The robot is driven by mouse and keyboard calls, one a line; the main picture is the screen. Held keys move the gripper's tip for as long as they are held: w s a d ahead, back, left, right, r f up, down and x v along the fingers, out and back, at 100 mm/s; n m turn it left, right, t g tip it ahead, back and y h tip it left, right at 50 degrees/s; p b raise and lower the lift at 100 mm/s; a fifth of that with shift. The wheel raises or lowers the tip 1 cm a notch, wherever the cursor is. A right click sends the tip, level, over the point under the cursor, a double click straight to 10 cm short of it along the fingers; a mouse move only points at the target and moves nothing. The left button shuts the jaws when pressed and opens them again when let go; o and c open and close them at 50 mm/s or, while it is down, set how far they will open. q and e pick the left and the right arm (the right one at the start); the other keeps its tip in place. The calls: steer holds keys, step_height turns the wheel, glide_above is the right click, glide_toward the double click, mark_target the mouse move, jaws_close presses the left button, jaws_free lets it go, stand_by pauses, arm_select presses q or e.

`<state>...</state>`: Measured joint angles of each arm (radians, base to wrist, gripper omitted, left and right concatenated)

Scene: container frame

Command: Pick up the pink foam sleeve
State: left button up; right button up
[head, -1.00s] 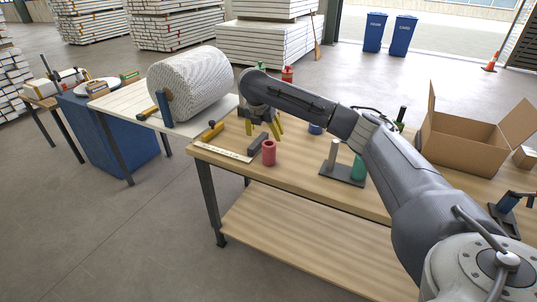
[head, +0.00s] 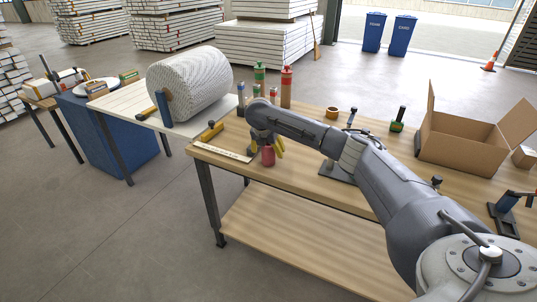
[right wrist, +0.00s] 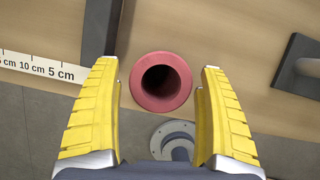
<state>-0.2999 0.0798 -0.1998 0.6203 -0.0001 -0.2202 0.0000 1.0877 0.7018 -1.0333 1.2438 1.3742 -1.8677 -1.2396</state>
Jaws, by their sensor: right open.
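The pink foam sleeve (head: 268,156) stands upright on the wooden workbench near its front left edge. In the right wrist view the sleeve (right wrist: 161,82) shows from above as a ring with a dark hole. My right gripper (head: 266,150) is over the sleeve in the head view, partly covering it. In the right wrist view its yellow fingers (right wrist: 161,88) are open and spread on either side of the sleeve, with gaps to it. The sleeve lies toward the fingertips, and no contact shows. My left gripper is not in view.
A ruler (head: 222,152) lies left of the sleeve along the bench edge, with a dark bar (right wrist: 99,28) beside it. A dark base (right wrist: 298,65) is to the right. Bottles (head: 286,88) and an open cardboard box (head: 468,135) stand farther back.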

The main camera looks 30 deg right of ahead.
mark_target(269, 155)
steer(key=shift+x, duration=2.05)
steer(key=c, duration=1)
